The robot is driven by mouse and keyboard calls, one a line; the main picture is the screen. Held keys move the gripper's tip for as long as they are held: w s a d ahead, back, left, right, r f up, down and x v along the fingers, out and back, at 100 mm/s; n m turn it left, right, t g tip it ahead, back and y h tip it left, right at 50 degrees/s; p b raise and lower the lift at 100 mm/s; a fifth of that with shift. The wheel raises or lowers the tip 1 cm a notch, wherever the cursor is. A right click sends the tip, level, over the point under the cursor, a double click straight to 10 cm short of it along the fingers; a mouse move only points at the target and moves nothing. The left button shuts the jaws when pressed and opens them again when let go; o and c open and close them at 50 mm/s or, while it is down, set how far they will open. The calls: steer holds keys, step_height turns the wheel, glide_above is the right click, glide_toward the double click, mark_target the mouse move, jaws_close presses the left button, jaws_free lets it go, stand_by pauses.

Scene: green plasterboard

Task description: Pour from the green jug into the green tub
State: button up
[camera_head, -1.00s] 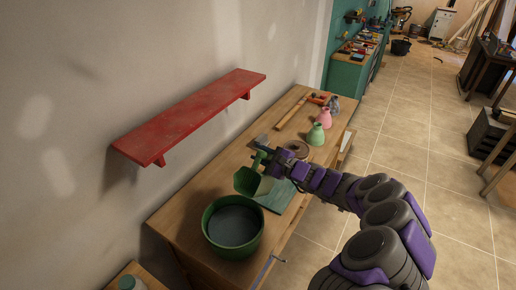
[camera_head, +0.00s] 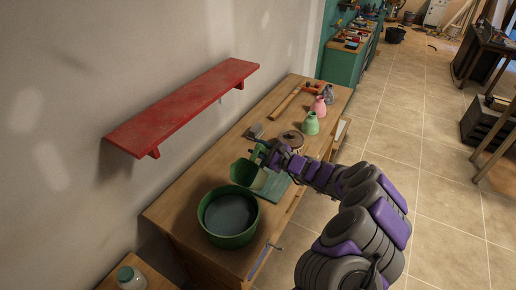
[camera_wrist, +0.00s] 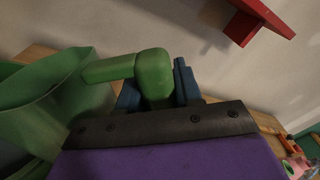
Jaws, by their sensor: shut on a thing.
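The green jug (camera_head: 243,173) is held by its handle, tilted, over the bench just behind the green tub. In the wrist view the jug's body (camera_wrist: 50,100) is at the left and its handle (camera_wrist: 153,75) lies between my fingers. My gripper (camera_head: 270,154) is shut on that handle; it also shows in the wrist view (camera_wrist: 158,92). The round green tub (camera_head: 206,230) stands on the near part of the bench with a dark grey-blue inside. The jug's contents cannot be made out.
The wooden bench (camera_head: 176,207) runs along the wall under a red shelf (camera_head: 185,106). A green board (camera_head: 274,188), a brown round pot (camera_head: 291,138), a green flask (camera_head: 311,123) and a pink flask (camera_head: 318,106) are on it. A jar (camera_head: 130,278) stands lower left.

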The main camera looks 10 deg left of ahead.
jaws_close()
steer(key=shift+r, duration=0.1)
step_height(320, 180, up, 7)
steer(key=p, duration=0.1)
stand_by(0.5)
steer(key=shift+p, duration=0.55)
steer(key=m+p, duration=0.4)
steer(key=m, duration=0.3)
steer(key=shift+p, duration=0.35)
stand_by(0.3)
